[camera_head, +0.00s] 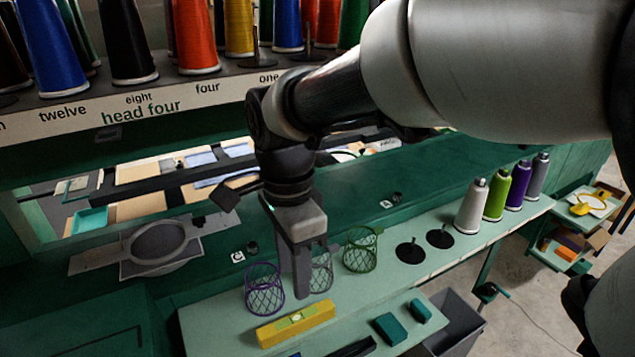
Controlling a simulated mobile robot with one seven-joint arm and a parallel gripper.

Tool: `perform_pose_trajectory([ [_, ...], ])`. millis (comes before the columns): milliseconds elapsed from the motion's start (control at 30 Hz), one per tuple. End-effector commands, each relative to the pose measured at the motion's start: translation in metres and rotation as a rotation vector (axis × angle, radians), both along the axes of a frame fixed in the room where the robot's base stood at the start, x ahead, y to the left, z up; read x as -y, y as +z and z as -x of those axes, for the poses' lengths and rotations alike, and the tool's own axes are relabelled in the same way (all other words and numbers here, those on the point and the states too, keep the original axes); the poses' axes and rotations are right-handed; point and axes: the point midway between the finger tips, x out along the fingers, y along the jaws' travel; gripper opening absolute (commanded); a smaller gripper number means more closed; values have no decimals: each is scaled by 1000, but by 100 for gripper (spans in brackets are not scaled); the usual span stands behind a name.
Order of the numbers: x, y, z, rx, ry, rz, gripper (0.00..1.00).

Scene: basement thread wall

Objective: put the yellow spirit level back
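The yellow spirit level (296,326) lies on the pale green shelf, near its front left part, with a small light-coloured vial area on its top. My gripper (301,290) points down just behind the level, in front of the wire baskets.
A purple wire basket (264,290), a grey one (321,272) and a green one (359,250) stand around my gripper. Teal blocks (391,329) lie right of the level. Thread cones (473,207) stand at the shelf's right end. A dark bin (455,325) is below.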

Motion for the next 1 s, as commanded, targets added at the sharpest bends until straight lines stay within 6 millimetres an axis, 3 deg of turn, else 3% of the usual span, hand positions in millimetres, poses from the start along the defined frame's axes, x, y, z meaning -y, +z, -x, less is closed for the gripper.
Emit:
perform_pose_trajectory([
  [167, 13, 16, -1, 23, 38, -10, 39],
  [267, 45, 29, 1, 86, 157, -27, 39],
  [367, 91, 44, 8, 188, 343, -22, 39],
  [500, 148, 54, 29, 327, 625, 53, 39],
  [600, 177, 56, 44, 395, 792, 133, 39],
  [767, 199, 54, 58, 442, 956, 229, 39],
  [1000, 203, 53, 61, 447, 1001, 253, 39],
])
